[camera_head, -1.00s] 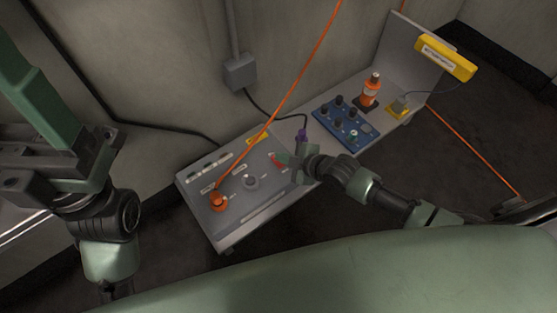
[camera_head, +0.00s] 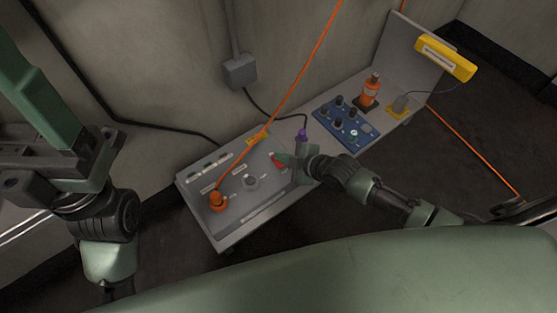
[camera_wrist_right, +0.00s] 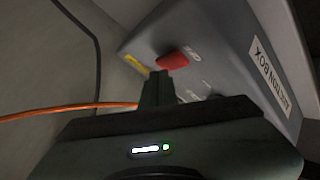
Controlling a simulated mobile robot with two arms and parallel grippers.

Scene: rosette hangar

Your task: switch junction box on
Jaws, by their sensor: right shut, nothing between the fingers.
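The junction box (camera_head: 228,229) is a grey box with a sloped panel on the bench by the wall; its printed label (camera_wrist_right: 269,76) shows in the right wrist view. A red switch handle (camera_head: 277,160) sits on its panel near the right end, and it also shows in the right wrist view (camera_wrist_right: 172,60). My right gripper (camera_head: 287,160) is shut and empty, with its tips right at the red handle. In the right wrist view the fingers (camera_wrist_right: 158,88) overlap the handle's lower edge; contact is unclear. My left arm is at the left, its gripper out of sight.
An orange plug (camera_head: 217,200) and a grey knob (camera_head: 251,181) stand on the panel. An orange cable crosses above it. A purple-topped connector (camera_head: 301,135), a blue panel with black knobs (camera_head: 335,122) and an orange bottle (camera_head: 371,91) are to the right.

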